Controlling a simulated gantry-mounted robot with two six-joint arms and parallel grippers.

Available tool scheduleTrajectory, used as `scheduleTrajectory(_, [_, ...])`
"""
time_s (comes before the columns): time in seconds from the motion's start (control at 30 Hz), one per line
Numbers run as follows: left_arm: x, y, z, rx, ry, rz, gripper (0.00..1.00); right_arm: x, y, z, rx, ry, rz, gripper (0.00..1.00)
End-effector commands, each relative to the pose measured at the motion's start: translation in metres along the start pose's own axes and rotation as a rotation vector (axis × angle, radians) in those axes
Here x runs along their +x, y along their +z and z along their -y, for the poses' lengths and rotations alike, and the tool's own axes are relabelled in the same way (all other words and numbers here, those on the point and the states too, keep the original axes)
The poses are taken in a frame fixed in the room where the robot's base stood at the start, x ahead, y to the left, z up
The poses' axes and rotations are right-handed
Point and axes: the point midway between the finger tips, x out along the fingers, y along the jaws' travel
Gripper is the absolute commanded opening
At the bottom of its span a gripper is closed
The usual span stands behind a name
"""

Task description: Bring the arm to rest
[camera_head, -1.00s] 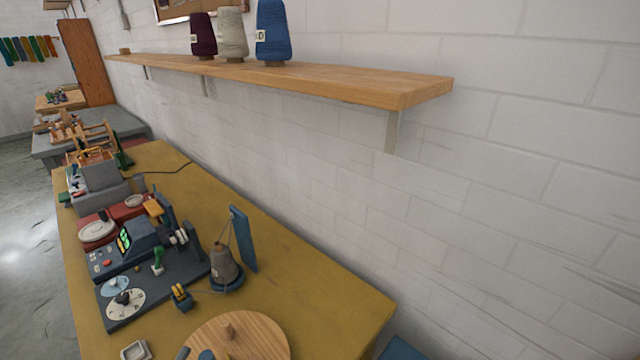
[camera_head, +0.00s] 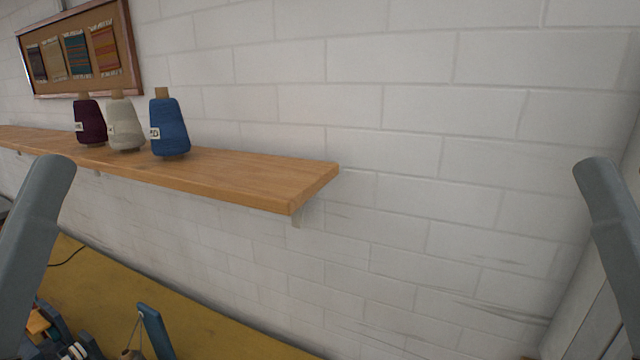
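A grey arm link of mine shows at the left edge and another at the right edge of the head view. Neither of my grippers is in view. No wool skeins show as such. Three yarn cones stand upright on the wall shelf (camera_head: 240,178): a dark purple one (camera_head: 90,124), a cream one (camera_head: 124,128) and a blue one (camera_head: 169,128).
A yellow-topped table (camera_head: 120,300) runs along the wall at the lower left, with dark equipment (camera_head: 60,335) and a blue upright plate (camera_head: 155,330) on it. A framed board (camera_head: 80,50) with woven samples hangs above the shelf. The wall at centre right is bare.

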Motion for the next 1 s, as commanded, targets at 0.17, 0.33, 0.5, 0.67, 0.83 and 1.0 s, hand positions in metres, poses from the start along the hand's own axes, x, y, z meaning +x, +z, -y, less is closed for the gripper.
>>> scheduleTrajectory(0.17, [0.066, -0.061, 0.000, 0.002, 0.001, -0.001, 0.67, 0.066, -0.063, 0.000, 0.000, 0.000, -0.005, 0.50])
scheduleTrajectory(0.33, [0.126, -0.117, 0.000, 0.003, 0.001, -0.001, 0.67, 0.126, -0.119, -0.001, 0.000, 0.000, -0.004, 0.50])
scheduleTrajectory(0.5, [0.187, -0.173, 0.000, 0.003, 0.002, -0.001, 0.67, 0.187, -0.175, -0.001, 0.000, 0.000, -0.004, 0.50])
scheduleTrajectory(0.67, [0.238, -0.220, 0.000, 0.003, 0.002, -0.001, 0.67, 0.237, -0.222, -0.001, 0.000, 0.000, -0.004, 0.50])
scheduleTrajectory(0.83, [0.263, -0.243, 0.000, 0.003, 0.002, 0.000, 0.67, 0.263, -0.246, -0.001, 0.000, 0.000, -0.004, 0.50])
scheduleTrajectory(1.0, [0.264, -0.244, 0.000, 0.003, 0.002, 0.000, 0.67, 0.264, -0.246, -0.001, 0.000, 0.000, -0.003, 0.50])
